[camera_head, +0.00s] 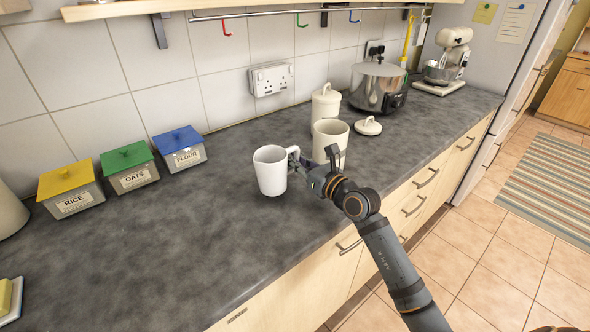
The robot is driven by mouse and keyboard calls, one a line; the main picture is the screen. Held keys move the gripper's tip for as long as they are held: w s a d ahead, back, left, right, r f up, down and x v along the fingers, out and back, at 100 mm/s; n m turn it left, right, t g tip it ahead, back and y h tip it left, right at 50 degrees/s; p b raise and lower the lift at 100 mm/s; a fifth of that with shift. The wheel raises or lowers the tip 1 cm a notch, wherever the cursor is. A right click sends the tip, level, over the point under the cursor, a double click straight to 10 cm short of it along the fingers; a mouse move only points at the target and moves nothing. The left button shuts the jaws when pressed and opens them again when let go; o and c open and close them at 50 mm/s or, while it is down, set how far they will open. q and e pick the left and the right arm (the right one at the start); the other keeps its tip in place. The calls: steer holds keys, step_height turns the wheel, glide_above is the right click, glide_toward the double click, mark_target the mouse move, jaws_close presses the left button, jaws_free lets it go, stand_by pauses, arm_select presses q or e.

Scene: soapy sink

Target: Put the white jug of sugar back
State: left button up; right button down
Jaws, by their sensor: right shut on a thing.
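The white jug (271,172) is upright over the middle of the dark worktop, with its spout at the left and its handle at the right. My right gripper (298,160) is shut on the jug at its handle side. I cannot tell whether the jug's base touches the worktop. What is inside the jug is hidden from this angle. My left gripper is not in view.
A cream open canister (330,136) stands just behind my right gripper, with a loose lid (368,126) beside it. A lidded canister (325,103) and a slow cooker (378,87) stand behind. Rice (71,190), oats (128,170) and flour (181,152) boxes line the wall.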

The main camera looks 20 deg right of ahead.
steer(key=shift+f, duration=1.2)
steer(key=shift+f, duration=0.15)
steer(key=c, duration=1.4)
jaws_free()
steer(key=shift+o, duration=0.2)
steer(key=p+v, duration=0.1)
steer(key=v, duration=0.1)
steer(key=p+v, duration=0.1)
steer(key=v, duration=0.5)
steer(key=shift+r+p, duration=0.35)
steer(key=shift+p, duration=0.05)
steer(key=p+v, duration=0.3)
steer(key=shift+s, duration=0.2)
steer(key=shift+s+d+f+p, duration=0.15)
steer(key=shift+s+f+p, duration=0.05)
steer(key=shift+s+p, duration=0.15)
